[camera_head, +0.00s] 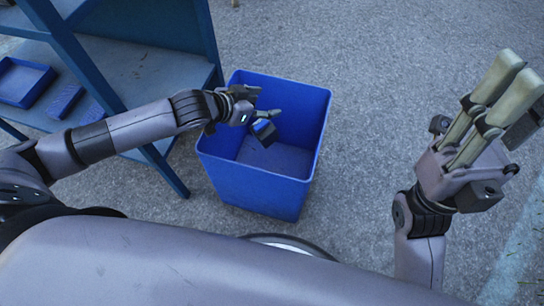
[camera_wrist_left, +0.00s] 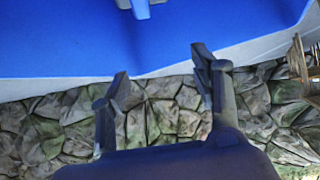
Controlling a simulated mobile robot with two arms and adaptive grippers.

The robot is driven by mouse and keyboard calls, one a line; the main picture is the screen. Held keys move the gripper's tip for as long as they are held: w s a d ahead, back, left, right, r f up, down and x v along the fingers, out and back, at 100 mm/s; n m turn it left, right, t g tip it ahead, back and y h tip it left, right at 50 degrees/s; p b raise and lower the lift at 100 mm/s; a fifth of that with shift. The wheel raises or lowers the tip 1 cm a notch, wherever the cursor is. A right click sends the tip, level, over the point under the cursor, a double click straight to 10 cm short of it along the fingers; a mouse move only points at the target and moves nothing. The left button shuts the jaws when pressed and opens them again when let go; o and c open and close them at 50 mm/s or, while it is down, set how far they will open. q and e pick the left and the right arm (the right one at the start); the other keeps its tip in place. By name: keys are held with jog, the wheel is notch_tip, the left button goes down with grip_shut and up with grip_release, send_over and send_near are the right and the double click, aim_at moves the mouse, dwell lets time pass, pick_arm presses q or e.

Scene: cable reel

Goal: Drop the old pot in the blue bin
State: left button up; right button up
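The blue bin (camera_head: 262,190) stands upright on the ground in the middle of the head view. My left gripper (camera_head: 266,103) is over the bin's opening. In the left wrist view its two fingers (camera_wrist_left: 160,85) are spread, with nothing between them. A small dark block with a bluish face shows at this gripper in the head view; I cannot tell if it is part of the gripper. My right gripper (camera_head: 515,72) is raised at the right, away from the bin, with its pale fingers close together in the picture. I cannot make out the old pot in either view.
A blue shelf unit (camera_head: 140,65) stands left of the bin, with a blue tray (camera_head: 24,82) and small blue pieces (camera_head: 66,101) on it. Grey paving (camera_head: 390,75) is open behind and right of the bin. A stone surface (camera_wrist_left: 160,120) shows in the left wrist view.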

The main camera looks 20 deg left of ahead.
pick_arm(q)
jog(key=o, duration=0.3)
jog(key=v, duration=1.2)
dwell(0.4)
